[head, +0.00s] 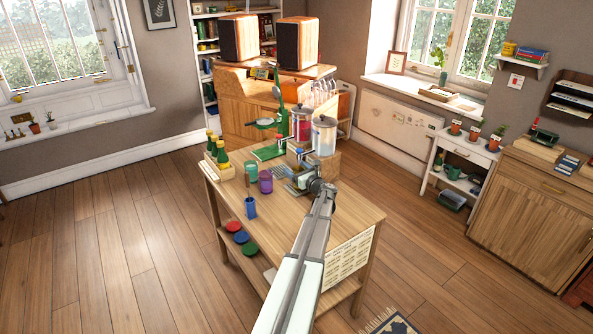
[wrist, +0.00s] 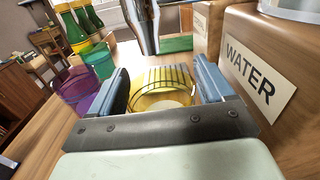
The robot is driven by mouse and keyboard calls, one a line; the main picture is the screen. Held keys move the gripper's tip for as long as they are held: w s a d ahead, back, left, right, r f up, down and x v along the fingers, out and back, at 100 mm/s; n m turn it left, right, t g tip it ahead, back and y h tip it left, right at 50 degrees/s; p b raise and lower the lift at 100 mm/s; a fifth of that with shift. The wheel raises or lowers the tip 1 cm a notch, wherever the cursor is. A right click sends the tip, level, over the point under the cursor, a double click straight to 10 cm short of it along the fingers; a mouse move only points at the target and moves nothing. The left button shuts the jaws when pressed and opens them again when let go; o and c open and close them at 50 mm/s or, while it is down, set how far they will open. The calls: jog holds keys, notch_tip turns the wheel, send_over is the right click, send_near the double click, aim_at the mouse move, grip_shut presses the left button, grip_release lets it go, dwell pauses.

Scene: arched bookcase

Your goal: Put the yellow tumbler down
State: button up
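The yellow tumbler (wrist: 163,88) is see-through and sits between the two fingers of my gripper (wrist: 163,92) in the wrist view. Both fingers appear to press on its sides, so my gripper is shut on it. Dark parallel lines show through or on the tumbler; I cannot tell whether its base touches a surface. In the head view my gripper (head: 302,185) is low over the wooden table (head: 322,222), by the drinks dispensers. The tumbler cannot be made out there.
A wooden stand labelled WATER (wrist: 251,70) is close on the right. A purple tumbler (wrist: 76,88) and a green tumbler (wrist: 99,60) stand left, near a bottle crate (head: 222,172). A blue tumbler (head: 250,209) stands further forward. A metal spout (wrist: 145,25) is straight ahead.

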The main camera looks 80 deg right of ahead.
jog(key=shift+o, duration=0.8)
jog(key=shift+r, duration=0.15)
jog(key=v, duration=1.2)
